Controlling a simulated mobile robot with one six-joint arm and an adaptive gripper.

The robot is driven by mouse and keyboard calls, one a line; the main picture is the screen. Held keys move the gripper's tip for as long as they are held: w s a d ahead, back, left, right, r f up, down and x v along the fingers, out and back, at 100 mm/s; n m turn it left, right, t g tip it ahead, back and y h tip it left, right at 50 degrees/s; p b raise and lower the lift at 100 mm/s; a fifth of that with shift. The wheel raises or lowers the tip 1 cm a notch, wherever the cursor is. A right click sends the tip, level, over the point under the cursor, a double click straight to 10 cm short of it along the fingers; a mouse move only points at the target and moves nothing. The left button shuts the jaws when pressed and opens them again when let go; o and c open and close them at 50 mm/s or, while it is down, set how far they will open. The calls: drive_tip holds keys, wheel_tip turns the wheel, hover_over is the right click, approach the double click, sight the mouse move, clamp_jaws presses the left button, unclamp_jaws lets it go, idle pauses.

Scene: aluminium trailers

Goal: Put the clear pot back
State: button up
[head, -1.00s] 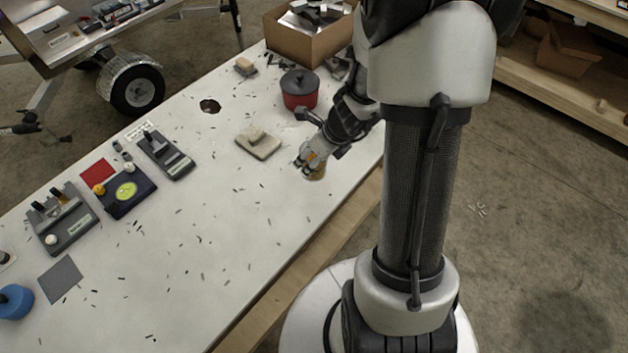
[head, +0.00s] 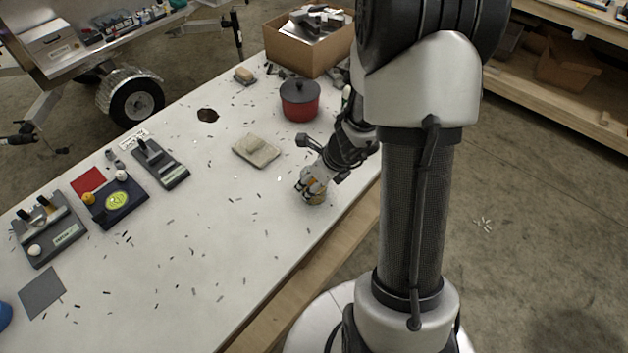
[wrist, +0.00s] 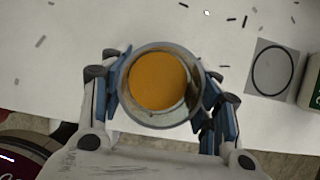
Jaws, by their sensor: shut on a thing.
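The clear pot (wrist: 188,108) is a round, see-through cup with orange contents, seen from above in the wrist view. My gripper (wrist: 160,88) is shut on it, with fingers against its left and right sides. In the head view my gripper (head: 312,188) and the pot (head: 317,200) are low over the table's near edge, right of centre. I cannot tell whether the pot's base touches the table. A grey square with a black ring outline (wrist: 270,68) lies to the right of the pot in the wrist view.
A red pot with a dark lid (head: 300,103) stands behind my gripper, with a cardboard box (head: 288,52) beyond. A beige block (head: 255,151) lies to the left. Devices (head: 115,200) line the table's far left. Small dark scraps litter the white table (head: 190,270). A green-sided object (wrist: 313,88) shows at the wrist view's right edge.

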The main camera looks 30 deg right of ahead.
drive_tip(key=o, duration=1.2)
drive_tip(key=shift+f, duration=0.1)
drive_tip(key=shift+o, duration=0.2)
drive_tip(key=shift+r, duration=0.25)
drive_tip(key=p+v, duration=0.8)
drive_tip(key=v, duration=0.4)
drive_tip(key=s+a+r+n+y, duration=0.1)
drive_tip(key=s+a+r+n, duration=0.3)
drive_tip(key=a+r+n, duration=1.15)
drive_tip(key=s+d+r+n+h, duration=0.1)
drive_tip(key=s+r+n, duration=0.4)
drive_tip(key=s+n, duration=0.6)
drive_tip(key=n+h, duration=0.1)
drive_tip(key=n, duration=0.4)
drive_tip(key=shift+d+h, duration=0.2)
drive_tip(key=shift+h, duration=0.1)
